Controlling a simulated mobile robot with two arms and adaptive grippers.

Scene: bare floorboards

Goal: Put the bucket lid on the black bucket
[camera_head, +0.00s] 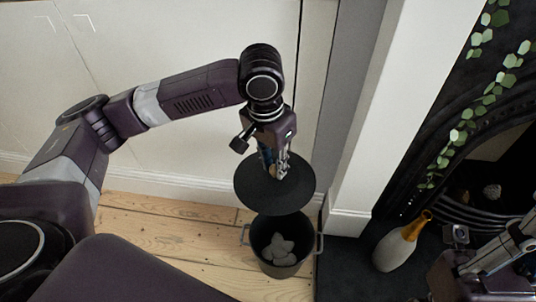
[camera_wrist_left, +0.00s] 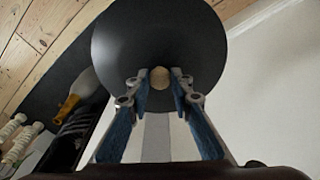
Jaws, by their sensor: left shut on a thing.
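The bucket lid (camera_head: 252,187) is a flat dark disc with a pale wooden knob (camera_wrist_left: 160,78). My left gripper (camera_head: 274,172) is shut on that knob and holds the lid in the air. The lid also fills the upper middle of the left wrist view (camera_wrist_left: 190,35). The black bucket (camera_head: 282,268) stands upright on the floorboards below the lid, with several grey stones (camera_head: 280,248) inside and a handle on each side. In the head view the lid overlaps the bucket's back rim, apart from it. My right gripper (camera_head: 490,258) is partly in view at the right edge, its fingertips unclear.
A black fireplace with trailing leaves (camera_head: 490,98) is at the right. Pale wall panels stand behind. Bare floorboards (camera_head: 160,232) lie left of the bucket.

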